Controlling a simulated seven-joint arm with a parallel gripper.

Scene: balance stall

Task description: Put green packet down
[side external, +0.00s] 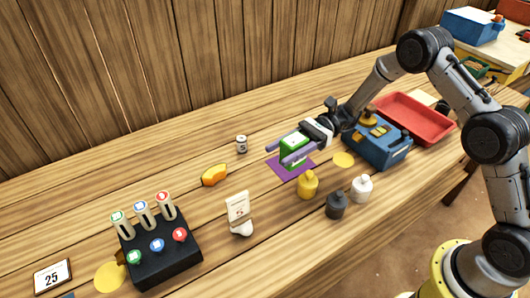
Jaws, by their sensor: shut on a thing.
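My gripper (287,152) reaches in from the right and is shut on a green packet (295,150) between its two purple-grey fingers. The packet is in front of or above a purple mat (283,170) on the wooden table. I cannot tell whether the packet touches the mat. Part of the mat is hidden behind the packet and fingers.
A yellow bottle (308,186), a dark bottle (337,205) and a white bottle (361,188) stand near the mat. A blue scale (385,153) and a red tray (425,122) are to the right. A small can (241,144) and an orange wedge (214,175) are to the left.

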